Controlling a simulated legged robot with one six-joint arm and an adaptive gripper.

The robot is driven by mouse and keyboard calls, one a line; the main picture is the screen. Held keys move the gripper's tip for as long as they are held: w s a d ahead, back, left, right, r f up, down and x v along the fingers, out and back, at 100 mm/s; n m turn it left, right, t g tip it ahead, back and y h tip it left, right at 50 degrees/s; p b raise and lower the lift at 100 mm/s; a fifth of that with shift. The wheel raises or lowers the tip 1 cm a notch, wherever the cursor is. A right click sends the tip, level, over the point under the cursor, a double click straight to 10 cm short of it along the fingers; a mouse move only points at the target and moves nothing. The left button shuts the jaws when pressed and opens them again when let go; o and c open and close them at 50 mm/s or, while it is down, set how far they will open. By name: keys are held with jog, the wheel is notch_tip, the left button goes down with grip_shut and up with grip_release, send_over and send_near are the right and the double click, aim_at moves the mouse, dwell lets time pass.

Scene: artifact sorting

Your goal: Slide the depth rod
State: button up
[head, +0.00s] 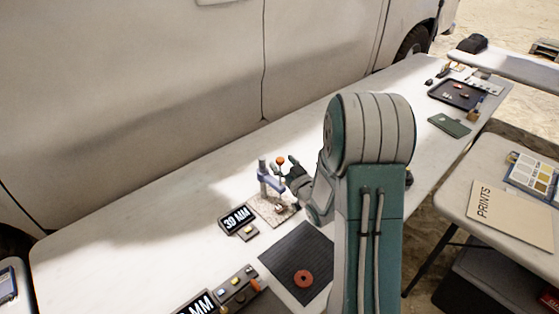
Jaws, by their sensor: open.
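The depth rod appears to be the thin upright rod with an orange ball (281,160) on top, held in a small stand with a blue-grey bracket (268,181). The stand rises from a speckled base plate (264,209) on the white table. My gripper (289,168) is open, just right of the orange ball and at about its height. I cannot tell whether a finger touches the ball or rod. My arm hides part of the table behind the gripper. A small black display (237,218) reading "39 MM" stands left of the base plate.
A dark mat (293,256) with a red ring-shaped piece (303,279) lies in front of the stand. A control box (238,286) with coloured buttons sits at the front. A black tray (457,95) and a green item (449,125) lie far right. The table's left side is clear.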

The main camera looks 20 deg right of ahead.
jog(key=s, duration=1)
jog(key=shift+d, duration=0.4)
jog(key=s+a+r+g+h, duration=0.2)
jog(key=a+r+g+h, duration=0.2)
jog(key=r+g, duration=0.3)
jog(key=s+a+r+g+y, duration=0.1)
jog(key=s+a+r+g, duration=0.1)
jog(key=s+a, duration=0.3)
jog(key=s+a+r+m+g+y, duration=0.1)
jog(key=s+a+r+g, duration=0.2)
jog(key=s, duration=1)
jog(key=shift+a+r, duration=0.6)
jog(key=shift+a, duration=0.4)
